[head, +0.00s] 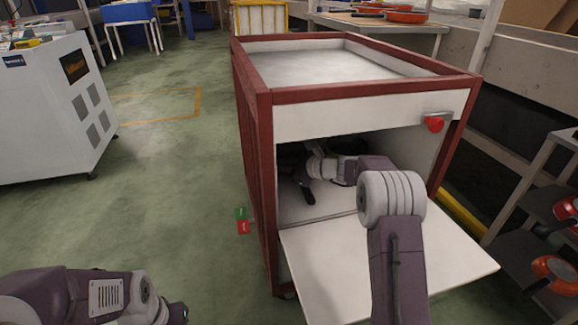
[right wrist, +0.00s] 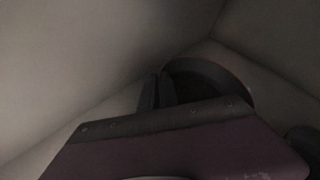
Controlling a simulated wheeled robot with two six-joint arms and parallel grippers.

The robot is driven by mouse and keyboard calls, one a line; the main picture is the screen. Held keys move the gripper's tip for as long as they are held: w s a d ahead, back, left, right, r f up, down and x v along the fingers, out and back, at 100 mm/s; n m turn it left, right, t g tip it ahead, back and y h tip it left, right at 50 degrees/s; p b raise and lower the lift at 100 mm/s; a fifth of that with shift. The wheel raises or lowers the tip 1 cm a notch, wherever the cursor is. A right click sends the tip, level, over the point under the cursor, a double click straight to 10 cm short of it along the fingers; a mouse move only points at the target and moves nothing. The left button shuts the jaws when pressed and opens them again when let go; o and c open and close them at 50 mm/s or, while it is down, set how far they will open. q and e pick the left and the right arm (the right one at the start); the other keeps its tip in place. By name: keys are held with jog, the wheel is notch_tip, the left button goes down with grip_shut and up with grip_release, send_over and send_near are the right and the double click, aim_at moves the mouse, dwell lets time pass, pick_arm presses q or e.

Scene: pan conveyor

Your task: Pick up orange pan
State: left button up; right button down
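In the right wrist view, a dark round pan (right wrist: 215,80) with a thin reddish rim lies inside the white-walled box, in deep shadow. My right gripper (right wrist: 158,92) is at the pan's left edge, its dark fingers close together; whether they hold anything is too dark to tell. In the head view my right arm reaches through the open front of the red-framed box (head: 345,95), and the dark gripper (head: 303,188) is inside near the left wall. My left arm is at the lower left; its fingers are not seen.
The box's white flap (head: 450,268) is folded down below my right arm. Orange pans stand on the back table (head: 405,16) and the right shelf (head: 553,268). A red knob (head: 435,124) sits at the box's upper right front.

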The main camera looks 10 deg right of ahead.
jog(key=shift+r+p, duration=0.5)
jog(key=shift+r, duration=0.1)
jog(key=r+p, duration=0.3)
jog(key=shift+d, duration=0.4)
jog(key=d+p, duration=0.2)
jog(key=d, duration=0.3)
jog(key=d+p, duration=0.3)
jog(key=d, duration=0.2)
jog(key=d+p, duration=0.3)
jog(key=d, duration=0.2)
jog(key=shift+w+d+f, duration=0.2)
jog(key=shift+w+d, duration=0.05)
jog(key=shift+d+f+p, duration=0.2)
jog(key=shift+d+p, duration=0.2)
jog(key=shift+d, duration=0.5)
jog(key=shift+s, duration=0.15)
